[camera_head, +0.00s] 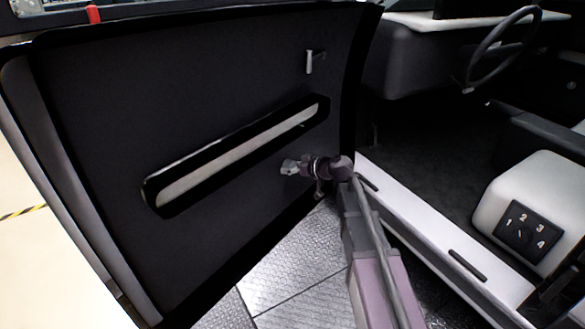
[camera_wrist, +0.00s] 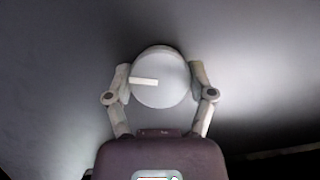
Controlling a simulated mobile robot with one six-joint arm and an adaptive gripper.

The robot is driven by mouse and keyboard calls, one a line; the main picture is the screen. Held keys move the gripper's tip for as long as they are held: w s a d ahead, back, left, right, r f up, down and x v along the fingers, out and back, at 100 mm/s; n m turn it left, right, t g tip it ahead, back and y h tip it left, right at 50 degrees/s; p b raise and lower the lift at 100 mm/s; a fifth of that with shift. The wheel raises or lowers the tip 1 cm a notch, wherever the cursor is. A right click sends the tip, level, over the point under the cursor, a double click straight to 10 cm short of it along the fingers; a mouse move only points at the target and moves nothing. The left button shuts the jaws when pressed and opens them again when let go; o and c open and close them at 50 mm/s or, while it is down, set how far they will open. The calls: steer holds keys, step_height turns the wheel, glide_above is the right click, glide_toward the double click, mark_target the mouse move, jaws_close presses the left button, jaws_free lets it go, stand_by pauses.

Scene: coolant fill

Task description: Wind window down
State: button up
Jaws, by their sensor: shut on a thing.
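The car door (camera_head: 100,130) stands open, its dark inner panel facing me. My gripper (camera_head: 289,167) is at the lower right of this panel, below the armrest slot. In the wrist view my gripper (camera_wrist: 159,82) is shut on a round pale knob (camera_wrist: 160,90), one finger on each side. The knob has a white bar mark that points left. In the head view the knob is mostly hidden by my gripper. The window glass cannot be made out clearly at the door's top edge.
A long light armrest slot (camera_head: 240,155) crosses the door panel above my gripper. A small door handle (camera_head: 310,62) is higher up.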

steer(key=shift+w, duration=0.25)
steer(key=m+g+y+b, duration=0.1)
steer(key=m, duration=0.2)
steer(key=shift+f, duration=0.1)
steer(key=m+y+b, duration=0.1)
steer(key=m+g+y+b, duration=0.1)
steer(key=m, duration=0.1)
steer(key=shift+w+f+g, duration=0.1)
steer(key=shift+g, duration=0.2)
steer(key=m+y+b, duration=0.1)
steer(key=m, duration=0.1)
steer(key=m+y+b, duration=0.1)
steer(key=m+b, duration=0.1)
steer(key=shift+m+g, duration=0.3)
steer(key=shift+m, duration=0.1)
steer(key=shift+m+y+b, duration=0.8)
steer(key=shift+m+b, duration=0.5)
steer(key=shift+m, duration=0.6)
steer(key=shift+r, duration=0.2)
steer(key=o, duration=1.1)
